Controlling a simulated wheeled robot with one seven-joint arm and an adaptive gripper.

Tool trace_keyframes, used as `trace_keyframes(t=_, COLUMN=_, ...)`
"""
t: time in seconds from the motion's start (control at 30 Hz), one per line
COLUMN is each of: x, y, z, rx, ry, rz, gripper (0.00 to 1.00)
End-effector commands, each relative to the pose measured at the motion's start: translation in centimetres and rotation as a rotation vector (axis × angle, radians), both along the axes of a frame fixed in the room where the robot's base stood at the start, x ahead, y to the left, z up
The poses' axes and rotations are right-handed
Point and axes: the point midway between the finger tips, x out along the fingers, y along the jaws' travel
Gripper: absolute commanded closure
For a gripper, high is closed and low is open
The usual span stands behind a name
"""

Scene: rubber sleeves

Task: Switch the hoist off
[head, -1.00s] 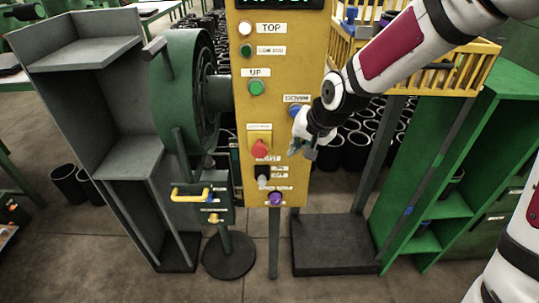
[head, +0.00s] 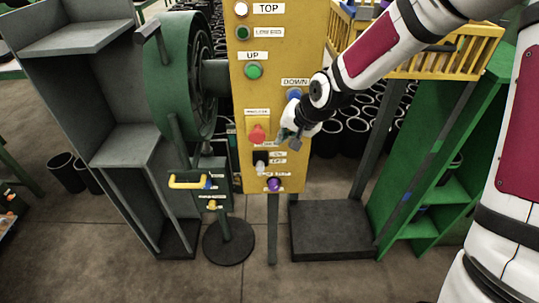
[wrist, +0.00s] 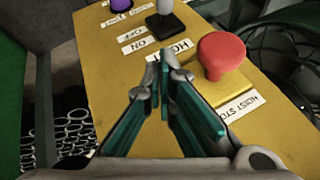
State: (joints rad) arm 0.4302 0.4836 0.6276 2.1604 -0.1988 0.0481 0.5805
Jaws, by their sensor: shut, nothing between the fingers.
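The yellow control panel (head: 285,60) stands upright in the middle of the head view. Its hoist switch is a grey lever on a black base (head: 261,160), low on the panel. In the wrist view the lever (wrist: 166,10) stands beside labels reading HOIST, ON and OFF; I cannot tell which way it is set. The red hoist stop button (head: 257,133) sits just above the switch and shows large at the right in the wrist view (wrist: 221,56). My gripper (wrist: 160,78) is shut and empty, in front of the panel, apart from lever and button.
A purple knob (head: 274,185) is just below the switch. Green UP (head: 254,71) and blue DOWN (head: 294,95) buttons are higher. A green wheel-like machine (head: 180,80) stands left of the panel, a green shelf (head: 440,190) right. Black sleeves (head: 357,130) stand behind.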

Motion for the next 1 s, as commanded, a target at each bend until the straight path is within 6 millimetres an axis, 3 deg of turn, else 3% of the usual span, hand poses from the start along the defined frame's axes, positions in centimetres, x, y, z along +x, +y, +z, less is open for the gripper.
trace_keyframes(t=0.3, x=2.7, y=1.9, z=-5.1, rx=-0.001, ry=0.003, rz=0.004, gripper=1.0)
trace_keyframes(t=0.5, x=1.9, y=3.0, z=-6.9, rx=-0.001, ry=0.001, rz=0.005, gripper=1.0)
trace_keyframes(t=1.0, x=1.6, y=3.6, z=-8.2, rx=-0.001, ry=0.0, rz=0.0, gripper=1.0)
